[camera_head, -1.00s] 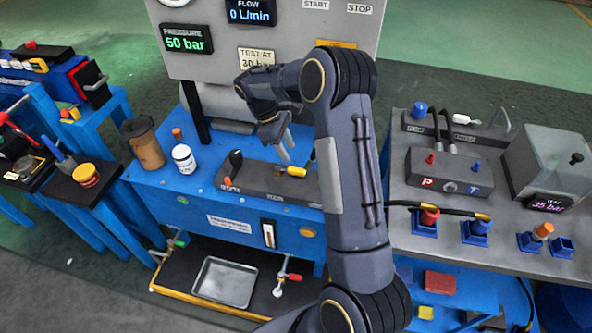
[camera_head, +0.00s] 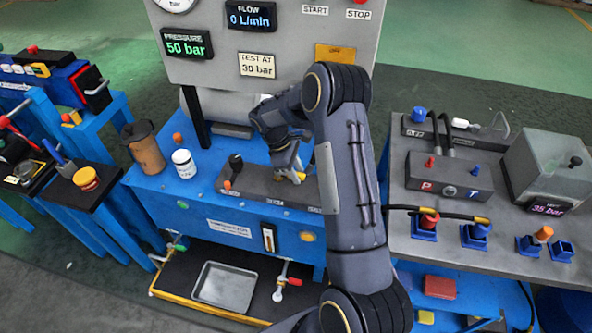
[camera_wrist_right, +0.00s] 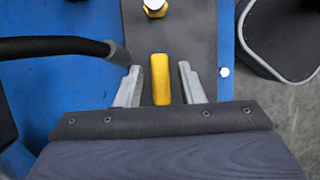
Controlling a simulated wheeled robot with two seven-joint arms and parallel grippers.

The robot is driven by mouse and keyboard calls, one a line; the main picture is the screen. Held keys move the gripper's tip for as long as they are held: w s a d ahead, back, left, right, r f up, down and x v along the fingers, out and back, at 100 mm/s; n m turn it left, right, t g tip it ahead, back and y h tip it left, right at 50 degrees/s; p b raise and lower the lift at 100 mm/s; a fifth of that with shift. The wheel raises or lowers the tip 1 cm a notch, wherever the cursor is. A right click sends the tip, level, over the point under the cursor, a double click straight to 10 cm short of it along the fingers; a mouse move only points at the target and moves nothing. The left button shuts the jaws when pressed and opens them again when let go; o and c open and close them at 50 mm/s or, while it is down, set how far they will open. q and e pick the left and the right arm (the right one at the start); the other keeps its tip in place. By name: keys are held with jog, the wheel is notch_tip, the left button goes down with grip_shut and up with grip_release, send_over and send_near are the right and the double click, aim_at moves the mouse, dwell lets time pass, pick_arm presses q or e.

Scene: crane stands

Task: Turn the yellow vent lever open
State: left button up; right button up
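The yellow vent lever (camera_wrist_right: 160,80) stands between the two fingers of my right gripper (camera_wrist_right: 162,86) in the right wrist view. A gap shows on each side of it, so the fingers are open around it and do not appear to touch it. In the head view my right gripper (camera_head: 290,166) is down at the right part of the grey valve block (camera_head: 254,186). Only a small yellow piece of the lever (camera_head: 292,176) shows there; the rest is hidden by the gripper. My left gripper is not in view.
A black-knobbed lever (camera_head: 236,162) stands on the same block, left of my gripper. A white jar (camera_head: 184,161) and a brown cup (camera_head: 144,146) stand further left on the blue bench. The grey panel reads 50 bar. A grey side table (camera_head: 470,235) with hoses is at the right.

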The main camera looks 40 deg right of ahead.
grip_shut()
